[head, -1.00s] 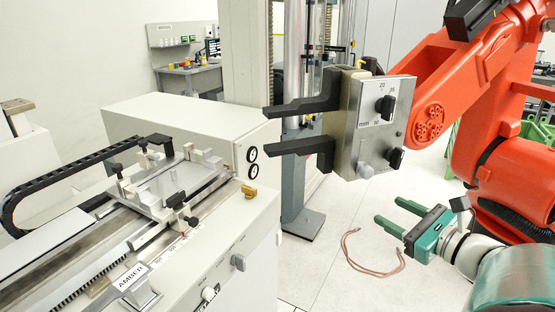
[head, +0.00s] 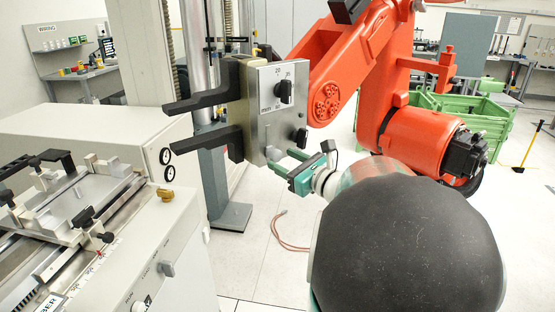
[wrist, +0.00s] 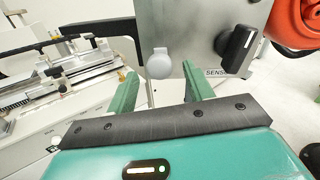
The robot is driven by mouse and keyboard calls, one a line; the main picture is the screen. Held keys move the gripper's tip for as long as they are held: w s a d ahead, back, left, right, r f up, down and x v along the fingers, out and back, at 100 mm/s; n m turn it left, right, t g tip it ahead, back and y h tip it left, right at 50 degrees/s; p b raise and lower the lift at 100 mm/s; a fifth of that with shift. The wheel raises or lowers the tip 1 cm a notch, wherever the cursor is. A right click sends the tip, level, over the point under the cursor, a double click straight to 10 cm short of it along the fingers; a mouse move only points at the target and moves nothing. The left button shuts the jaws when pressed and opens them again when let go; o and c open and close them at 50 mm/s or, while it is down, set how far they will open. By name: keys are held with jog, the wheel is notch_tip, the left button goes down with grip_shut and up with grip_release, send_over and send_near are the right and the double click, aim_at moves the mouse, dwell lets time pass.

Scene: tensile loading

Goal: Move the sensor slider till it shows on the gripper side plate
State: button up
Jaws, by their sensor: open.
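The side plate (head: 262,118) is brushed metal on the big black-fingered gripper of the orange robot. It carries a black dial (head: 284,92), a lower black knob (head: 300,136) and a pale grey rounded tab (head: 270,153) near its lower edge. I cannot tell which of the two is the slider. My teal gripper (head: 280,162) is open, just below the plate. Its fingers point at the tab; contact is not clear.
The orange robot arm (head: 340,75) stands behind and right of the plate. Its long black fingers (head: 205,102) reach left over the white machine (head: 85,140). A grey column (head: 212,180) stands behind. A brown cable (head: 285,236) lies on the otherwise open floor.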

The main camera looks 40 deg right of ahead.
jog(key=shift+w, duration=0.6)
jog(key=shift+c, duration=0.2)
grip_shut()
